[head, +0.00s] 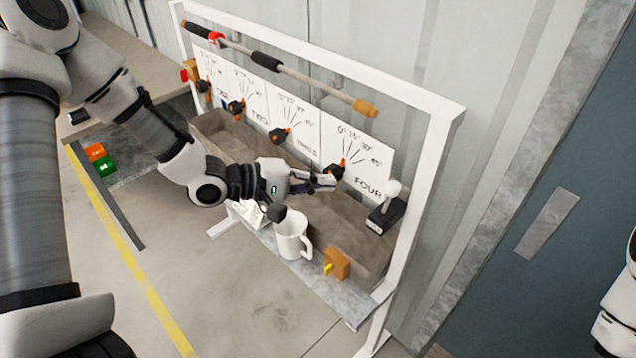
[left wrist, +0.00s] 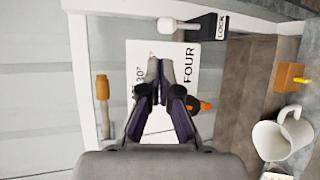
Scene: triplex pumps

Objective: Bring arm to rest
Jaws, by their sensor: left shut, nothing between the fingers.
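My left gripper (head: 318,183) is shut and empty. It is held in front of the dial panel, near the orange and black knob of the panel marked FOUR (head: 358,150). In the left wrist view its closed fingertips (left wrist: 160,70) overlap the FOUR panel (left wrist: 185,60), and the orange and black knob (left wrist: 205,105) shows just beside the right finger. I cannot tell whether the fingers touch the knob. In the head view my left arm reaches in from the left, stretched over the trough. My right gripper is not in view; a white piece of robot arm shows at the right edge.
A white mug (head: 293,237) and an orange block (head: 337,263) stand on the front ledge. A lock lever (head: 387,209) is right of FOUR. A bar with an orange end (head: 365,108) runs above the panels. Red and green buttons (head: 104,165) are at left. The floor in front is clear.

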